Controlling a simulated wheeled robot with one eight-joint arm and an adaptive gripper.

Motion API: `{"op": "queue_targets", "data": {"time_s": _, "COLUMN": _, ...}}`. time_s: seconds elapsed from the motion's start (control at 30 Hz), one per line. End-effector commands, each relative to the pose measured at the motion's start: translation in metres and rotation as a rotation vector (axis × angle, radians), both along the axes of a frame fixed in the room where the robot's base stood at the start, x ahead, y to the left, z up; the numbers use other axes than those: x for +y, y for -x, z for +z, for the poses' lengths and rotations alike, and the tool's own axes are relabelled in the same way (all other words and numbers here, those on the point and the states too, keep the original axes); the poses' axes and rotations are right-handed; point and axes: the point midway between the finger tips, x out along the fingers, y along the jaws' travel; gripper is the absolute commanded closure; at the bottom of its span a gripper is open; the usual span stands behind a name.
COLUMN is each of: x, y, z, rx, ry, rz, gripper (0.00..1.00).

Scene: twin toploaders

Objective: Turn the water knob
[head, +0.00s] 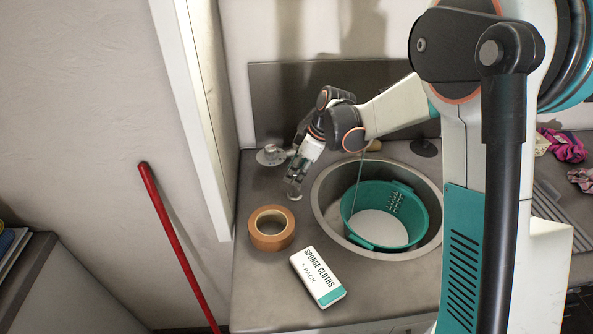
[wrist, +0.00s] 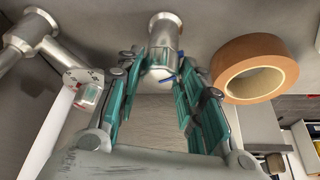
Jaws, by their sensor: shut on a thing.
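The water knob (head: 294,194) is a small metal cylinder on the counter, left of the sink. In the wrist view the metal knob (wrist: 165,38) stands at the top centre, with a small blue mark by its near end. My gripper (head: 297,178) comes down on it from above and behind. In the wrist view the teal-padded fingers of my gripper (wrist: 160,75) lie on both sides of the knob's near end, shut on it. The fingers hide part of the knob in the head view.
A round metal sink (head: 322,205) holds a teal bucket (head: 421,215). A tape roll (head: 256,238) and a sponge cloths pack (head: 318,277) lie on the counter. A metal fitting (head: 270,155) stands left of my gripper. A white post (head: 203,110) rises at the left.

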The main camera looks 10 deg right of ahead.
Motion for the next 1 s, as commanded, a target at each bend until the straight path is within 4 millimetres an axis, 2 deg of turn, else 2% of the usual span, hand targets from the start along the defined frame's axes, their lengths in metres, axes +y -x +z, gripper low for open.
{"op": "queue_targets", "data": {"time_s": 0.03, "x": 0.000, "y": 0.000, "z": 0.000, "rx": 0.000, "ry": 0.000, "rz": 0.000, "gripper": 0.58}}
{"op": "queue_targets", "data": {"time_s": 0.1, "x": 0.000, "y": 0.000, "z": 0.000, "rx": 0.000, "ry": 0.000, "rz": -0.001, "gripper": 0.46}}
{"op": "queue_targets", "data": {"time_s": 0.4, "x": 0.000, "y": 0.000, "z": 0.000, "rx": -0.001, "ry": 0.000, "rz": -0.001, "gripper": 0.46}}
{"op": "queue_targets", "data": {"time_s": 0.53, "x": -0.003, "y": 0.001, "z": 0.007, "rx": 0.000, "ry": 0.000, "rz": -0.002, "gripper": 0.46}}
{"op": "queue_targets", "data": {"time_s": 0.67, "x": -0.010, "y": 0.003, "z": 0.024, "rx": 0.000, "ry": 0.000, "rz": -0.003, "gripper": 0.46}}
{"op": "queue_targets", "data": {"time_s": 1.0, "x": -0.034, "y": 0.012, "z": 0.086, "rx": 0.000, "ry": 0.000, "rz": -0.002, "gripper": 0.46}}
